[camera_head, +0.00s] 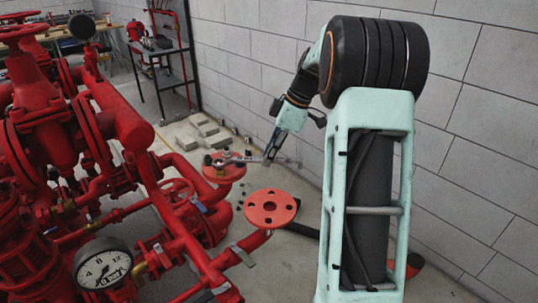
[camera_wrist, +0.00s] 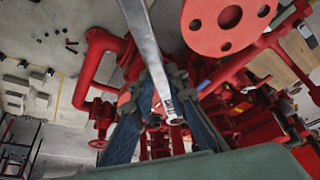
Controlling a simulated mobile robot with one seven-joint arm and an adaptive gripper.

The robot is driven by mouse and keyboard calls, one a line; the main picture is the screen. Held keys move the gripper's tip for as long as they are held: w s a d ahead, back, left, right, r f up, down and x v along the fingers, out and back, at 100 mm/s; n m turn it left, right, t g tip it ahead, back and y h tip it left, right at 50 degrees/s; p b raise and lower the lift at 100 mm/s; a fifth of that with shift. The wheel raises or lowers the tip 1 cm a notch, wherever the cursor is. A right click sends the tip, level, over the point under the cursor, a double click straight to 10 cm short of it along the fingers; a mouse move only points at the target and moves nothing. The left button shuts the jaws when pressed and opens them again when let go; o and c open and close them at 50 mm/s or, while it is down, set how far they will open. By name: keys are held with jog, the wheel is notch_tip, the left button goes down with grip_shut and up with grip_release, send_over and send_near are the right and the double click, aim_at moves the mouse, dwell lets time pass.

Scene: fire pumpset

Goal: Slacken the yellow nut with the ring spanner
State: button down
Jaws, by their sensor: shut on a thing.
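My gripper (camera_head: 268,158) is shut on the grey metal spanner (camera_head: 284,161), holding it roughly level above a red pipe flange (camera_head: 224,172). In the head view the spanner's left end reaches over the flange, among several small nuts and bolts. I cannot make out clearly which of these is the yellow nut, or whether the ring is around one.
A second red flange (camera_head: 270,208) with open holes faces up in front of the first. Red pumps, pipes and a pressure gauge (camera_head: 103,268) fill the left. A grey block wall (camera_head: 470,150) stands close on the right. Pale blocks (camera_head: 200,131) lie on the floor behind.

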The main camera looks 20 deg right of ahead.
jog(key=shift+f+b, duration=1)
jog(key=shift+f, duration=0.35)
jog(key=shift+w, duration=0.15)
dwell(0.3)
